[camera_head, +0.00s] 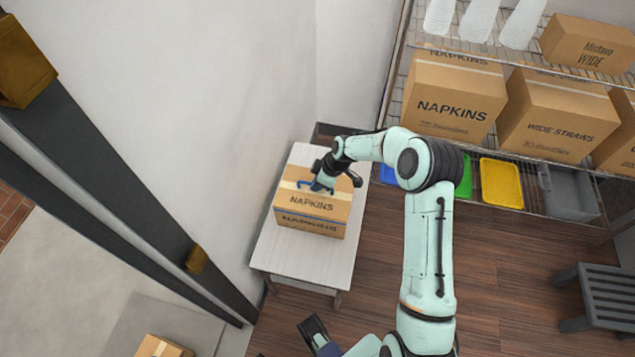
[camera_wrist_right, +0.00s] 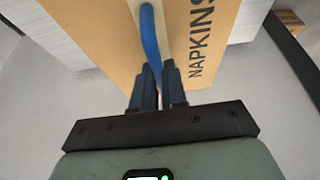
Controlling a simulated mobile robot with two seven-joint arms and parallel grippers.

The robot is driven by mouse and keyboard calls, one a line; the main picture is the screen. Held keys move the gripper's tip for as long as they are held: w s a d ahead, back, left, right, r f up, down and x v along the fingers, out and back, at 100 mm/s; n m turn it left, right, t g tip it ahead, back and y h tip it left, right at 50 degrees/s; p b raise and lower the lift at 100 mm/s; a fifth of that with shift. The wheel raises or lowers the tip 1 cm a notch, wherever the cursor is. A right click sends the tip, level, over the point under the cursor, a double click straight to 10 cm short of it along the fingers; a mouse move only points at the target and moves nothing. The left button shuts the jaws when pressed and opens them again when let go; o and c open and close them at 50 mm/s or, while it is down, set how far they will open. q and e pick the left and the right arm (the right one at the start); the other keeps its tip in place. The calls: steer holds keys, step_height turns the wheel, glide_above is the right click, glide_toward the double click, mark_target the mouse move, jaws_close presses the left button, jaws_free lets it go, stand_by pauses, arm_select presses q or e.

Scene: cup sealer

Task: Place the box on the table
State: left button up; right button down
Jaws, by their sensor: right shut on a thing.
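A brown cardboard box marked NAPKINS (camera_head: 310,228) is at the white table (camera_head: 300,262), upright and over the middle of its top. It looks to rest on the table, but I cannot tell whether a small gap is left under it. A blue strap-like handle (camera_wrist_right: 150,35) runs over the box top. My right gripper (camera_head: 320,186) is above the box, with its fingers shut on this handle; the box face (camera_wrist_right: 205,60) shows beyond the fingers (camera_wrist_right: 160,75) in the right wrist view. A dark part at the bottom of the head view may be my left gripper (camera_head: 314,330); its fingers are unclear.
A wire shelf (camera_head: 545,158) at the upper right holds several boxes, with coloured trays below. A wall stands left of the table. A grey slatted stool (camera_head: 608,300) is at the right, and another box (camera_head: 163,347) at the bottom left. The table's front end is bare.

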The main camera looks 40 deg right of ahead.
steer(key=c, duration=1.2)
jaws_free()
steer(key=shift+o, duration=0.2)
steer(key=shift+d+r, duration=0.1)
steer(key=shift+r, duration=0.3)
steer(key=p+v, duration=0.1)
steer(key=v, duration=1)
steer(key=shift+r, duration=0.2)
steer(key=shift+s, duration=0.1)
